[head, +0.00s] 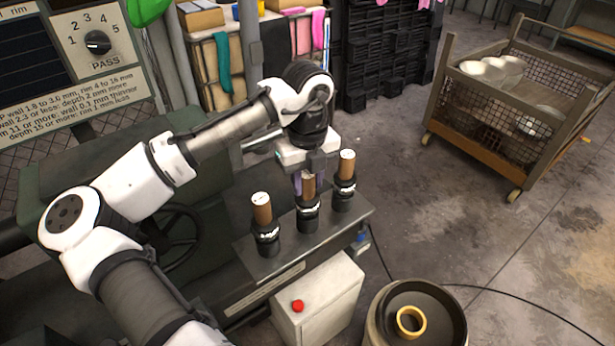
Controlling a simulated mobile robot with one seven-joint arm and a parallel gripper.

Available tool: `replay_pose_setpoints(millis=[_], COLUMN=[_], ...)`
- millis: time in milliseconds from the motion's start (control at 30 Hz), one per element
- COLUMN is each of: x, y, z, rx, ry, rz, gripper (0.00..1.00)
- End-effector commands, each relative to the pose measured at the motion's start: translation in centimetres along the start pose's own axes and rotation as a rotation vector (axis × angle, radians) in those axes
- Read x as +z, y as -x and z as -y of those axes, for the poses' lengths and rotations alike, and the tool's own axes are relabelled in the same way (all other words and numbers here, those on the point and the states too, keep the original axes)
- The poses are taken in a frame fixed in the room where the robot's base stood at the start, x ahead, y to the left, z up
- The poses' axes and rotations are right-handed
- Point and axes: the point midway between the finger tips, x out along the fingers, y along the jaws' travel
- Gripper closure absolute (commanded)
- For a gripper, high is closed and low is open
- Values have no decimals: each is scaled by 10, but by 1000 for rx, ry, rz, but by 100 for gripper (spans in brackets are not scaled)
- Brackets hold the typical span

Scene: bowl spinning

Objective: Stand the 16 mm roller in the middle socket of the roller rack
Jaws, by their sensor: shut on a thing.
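The roller rack (264,263) is a dark slab with three black sockets in a row, each with a white label. A brown, white-topped roller stands upright in the left socket (267,243) and another in the right socket (343,198). My gripper (308,178) is over the middle socket (307,218), shut on the middle roller (308,190) near its top. This roller looks upright, with its lower end at the middle socket; I cannot tell whether it rests on the socket's bottom. The labels are too small to read.
A pale box with a red button (298,306) stands in front of the rack. A round bin (440,305) with a yellow ring (411,321) is at the lower right. A mesh cart (520,95) with bowls stands at the upper right. The floor between is mostly clear, with a cable.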

Motion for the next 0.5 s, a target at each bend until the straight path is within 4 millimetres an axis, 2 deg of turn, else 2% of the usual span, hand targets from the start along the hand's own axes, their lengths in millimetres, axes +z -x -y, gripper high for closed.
replay_pose_setpoints(millis=[200, 233, 400, 500], x=[0, 0, 0, 0], y=[0, 0, 0, 0], z=[0, 0, 0, 0], rx=[-1, -1, -1, -1], ry=[0, 0, 0, 0], rz=[1, 1, 1, 0], gripper=[100, 68, 46, 44])
